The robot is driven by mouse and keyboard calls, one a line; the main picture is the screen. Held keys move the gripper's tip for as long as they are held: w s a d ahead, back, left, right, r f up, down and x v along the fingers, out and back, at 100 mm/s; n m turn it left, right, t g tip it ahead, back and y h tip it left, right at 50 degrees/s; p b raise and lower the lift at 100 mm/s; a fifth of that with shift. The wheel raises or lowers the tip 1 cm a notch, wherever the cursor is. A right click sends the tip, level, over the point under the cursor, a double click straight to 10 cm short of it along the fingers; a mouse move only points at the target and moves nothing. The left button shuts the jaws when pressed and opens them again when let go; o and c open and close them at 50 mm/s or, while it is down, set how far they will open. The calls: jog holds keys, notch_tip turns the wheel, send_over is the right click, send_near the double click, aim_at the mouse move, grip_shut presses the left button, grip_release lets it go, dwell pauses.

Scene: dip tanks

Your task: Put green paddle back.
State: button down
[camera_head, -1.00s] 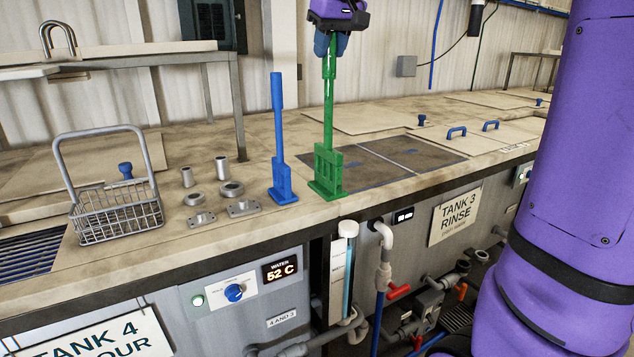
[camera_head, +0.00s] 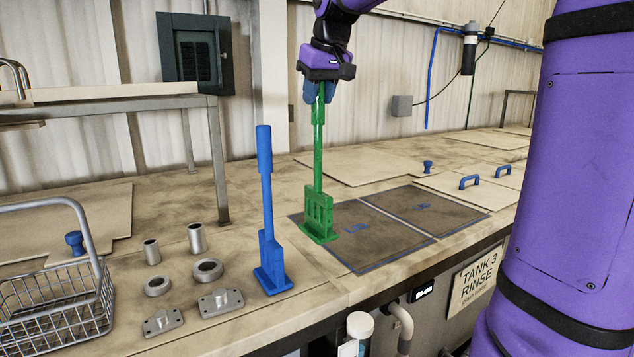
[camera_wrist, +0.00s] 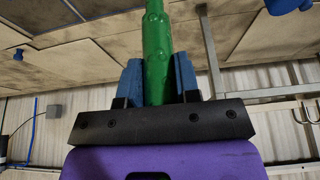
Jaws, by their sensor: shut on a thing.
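The green paddle (camera_head: 319,208) hangs upright from my gripper (camera_head: 319,88), which is shut on the top of its handle. Its slotted foot is at the left edge of a dark panel marked "LID" (camera_head: 388,250); I cannot tell whether it touches the bench. In the wrist view the green handle (camera_wrist: 157,45) sits between the blue fingers of my gripper (camera_wrist: 158,80). A blue paddle (camera_head: 268,210) of similar shape stands upright on the bench, left of the green one and nearer the front edge.
A wire basket (camera_head: 60,303) stands at the left, with several metal fittings (camera_head: 207,270) between it and the blue paddle. A second dark panel (camera_head: 425,208) and blue handles (camera_head: 469,182) lie to the right. A metal frame (camera_head: 217,165) stands behind the blue paddle.

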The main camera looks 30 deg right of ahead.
aim_at(320, 124)
jog(key=shift+f, duration=4.2)
jog(key=c, duration=0.8)
grip_release()
jog(key=v, duration=1.2)
jog(key=shift+t, duration=0.3)
jog(key=s+a+f, duration=0.2)
jog(key=s+f, duration=0.4)
jog(key=s, duration=0.1)
jog(key=s+a+f, duration=0.3)
jog(key=s+f, duration=0.3)
jog(key=s, duration=0.2)
jog(key=s+a+f, duration=0.2)
jog(key=s+f, duration=0.4)
jog(key=s, duration=0.2)
jog(key=shift+s+a+f, duration=0.1)
jog(key=shift+s+a, duration=0.05)
jog(key=shift+a, duration=0.1)
